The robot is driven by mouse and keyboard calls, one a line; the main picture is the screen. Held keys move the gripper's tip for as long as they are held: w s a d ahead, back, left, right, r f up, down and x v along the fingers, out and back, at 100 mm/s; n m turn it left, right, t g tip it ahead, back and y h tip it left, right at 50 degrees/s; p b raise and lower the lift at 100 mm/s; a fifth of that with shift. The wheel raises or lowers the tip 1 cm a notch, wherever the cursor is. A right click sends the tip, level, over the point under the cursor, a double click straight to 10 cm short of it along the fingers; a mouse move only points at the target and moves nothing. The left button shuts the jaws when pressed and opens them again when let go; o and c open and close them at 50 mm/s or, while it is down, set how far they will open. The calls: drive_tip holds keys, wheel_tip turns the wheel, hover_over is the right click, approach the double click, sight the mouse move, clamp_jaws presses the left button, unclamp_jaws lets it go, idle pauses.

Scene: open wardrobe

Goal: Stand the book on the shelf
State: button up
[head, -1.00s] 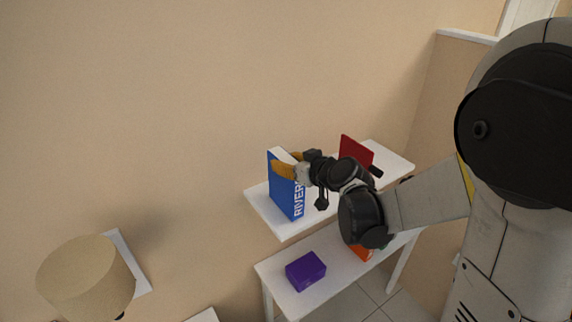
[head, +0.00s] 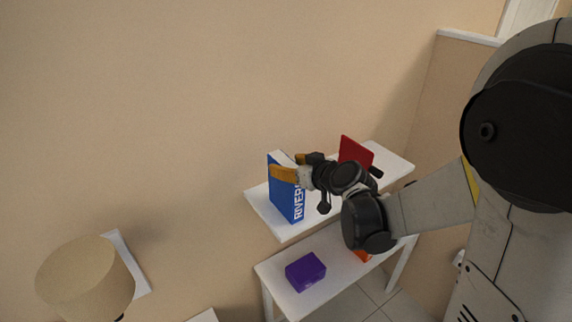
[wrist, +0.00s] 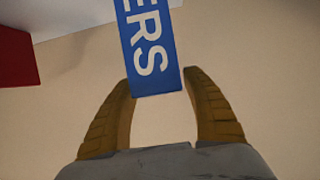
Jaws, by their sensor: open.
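The blue book (head: 284,201) with white lettering stands upright near the left end of the white wall shelf (head: 269,224). In the wrist view both fingers of my gripper (wrist: 163,84) stand apart and do not appear to touch the book. The far finger is partly hidden in the head view.
A red book (head: 356,151) stands farther right on the shelf, close to my arm; it also shows in the wrist view (wrist: 16,58). Below is a white table (head: 275,274) with a purple box (head: 305,271) and an orange object (head: 362,255). A lampshade (head: 86,278) is at lower left.

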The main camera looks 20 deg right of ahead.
drive_tip(key=v, duration=1.1)
drive_tip(key=s+a+f+m+g+h, duration=0.1)
drive_tip(key=s+g+h, duration=0.1)
drive_tip(key=s, duration=0.7)
drive_tip(key=s+a+f+m+g+h, duration=0.1)
drive_tip(key=s+f+m+g+h, duration=0.1)
drive_tip(key=s, duration=0.7)
drive_tip(key=shift+a+m+g+p, duration=0.3)
drive_tip(key=shift+a+g+p, duration=0.1)
drive_tip(key=shift+g, duration=0.5)
drive_tip(key=shift+s+d, duration=0.1)
